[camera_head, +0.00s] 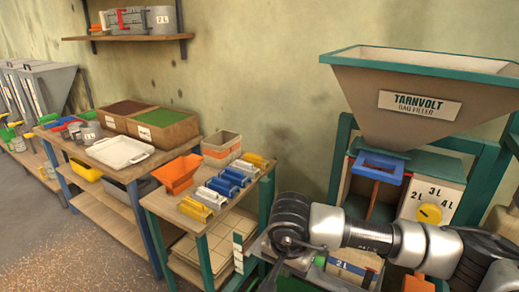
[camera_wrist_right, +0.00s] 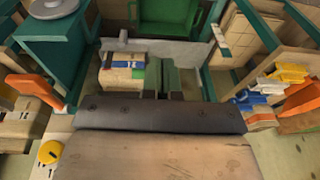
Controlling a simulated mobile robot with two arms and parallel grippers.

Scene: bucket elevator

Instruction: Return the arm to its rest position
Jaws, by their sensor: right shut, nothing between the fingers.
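My right arm (camera_head: 365,232) reaches in from the right in the head view, low in front of the bag-filling machine (camera_head: 405,95). My right gripper (camera_head: 288,242) is at its left end, beneath the dark wrist joint, mostly hidden. In the right wrist view the gripper's fingers (camera_wrist_right: 160,82) are together and empty. Beyond them are a stack of packets (camera_wrist_right: 122,72) and a green bin (camera_wrist_right: 170,18), apparently below the gripper. My left gripper is in neither view.
The machine's volume dial (camera_head: 429,213) is close to my right arm. Farther left is a table with soil boxes (camera_head: 165,128) and a white tray (camera_head: 120,152). Floor (camera_head: 75,235) shows at lower left.

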